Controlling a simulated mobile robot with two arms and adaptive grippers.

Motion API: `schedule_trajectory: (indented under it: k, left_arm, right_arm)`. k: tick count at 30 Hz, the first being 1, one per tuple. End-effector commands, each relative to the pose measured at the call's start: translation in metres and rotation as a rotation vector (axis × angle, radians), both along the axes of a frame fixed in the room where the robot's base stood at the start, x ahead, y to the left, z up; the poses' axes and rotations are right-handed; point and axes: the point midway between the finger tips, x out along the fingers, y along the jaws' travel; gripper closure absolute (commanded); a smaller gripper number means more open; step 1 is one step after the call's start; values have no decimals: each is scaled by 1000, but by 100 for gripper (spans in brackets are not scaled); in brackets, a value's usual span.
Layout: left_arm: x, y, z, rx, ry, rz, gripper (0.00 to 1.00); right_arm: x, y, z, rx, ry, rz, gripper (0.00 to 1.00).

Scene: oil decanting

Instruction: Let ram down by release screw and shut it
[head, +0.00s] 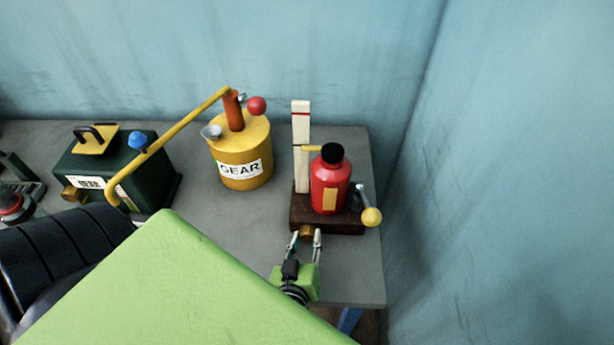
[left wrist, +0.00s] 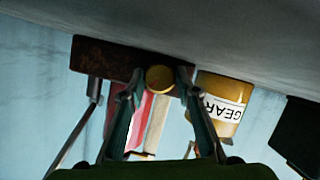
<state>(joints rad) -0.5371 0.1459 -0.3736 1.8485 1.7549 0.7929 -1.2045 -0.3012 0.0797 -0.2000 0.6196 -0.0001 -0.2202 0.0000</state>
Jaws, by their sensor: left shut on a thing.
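The bottle jack has a red body (head: 329,190) with a black top (head: 332,153) and stands upright on a dark brown base (head: 333,228). A white post (head: 301,150) with a red mark stands beside it, and a thin yellow pointer (head: 313,148) reaches from the black top to the post. The brass release screw (head: 306,231) is at the base's front. My left gripper (head: 305,238) is shut on this screw. In the left wrist view, which is upside down, the round screw head (left wrist: 160,78) sits between the fingertips (left wrist: 160,84). My right gripper is not visible.
A lever with a yellow ball (head: 372,217) sticks out right of the jack. A yellow GEAR can (head: 240,150) with an orange pump and long yellow spout stands to the left. A dark green box (head: 150,175) is farther left. The grey table (head: 345,278) ends near the jack.

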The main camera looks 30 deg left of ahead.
Motion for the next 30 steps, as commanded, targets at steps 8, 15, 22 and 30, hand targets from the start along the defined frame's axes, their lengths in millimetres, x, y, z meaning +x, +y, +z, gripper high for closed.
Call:
schedule_trajectory:
  k: [8,15,22,30]
  left_arm:
    - [0,1,-1,-74,-44,0,92]
    - [0,1,-1,-75,-45,1,92]
    - [0,1,-1,-74,-45,1,53]
    - [-5,-2,1,-74,-44,1,53]
  right_arm:
    - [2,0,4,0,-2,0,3]
    - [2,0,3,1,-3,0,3]
    - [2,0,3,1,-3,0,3]
    - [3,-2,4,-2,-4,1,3]
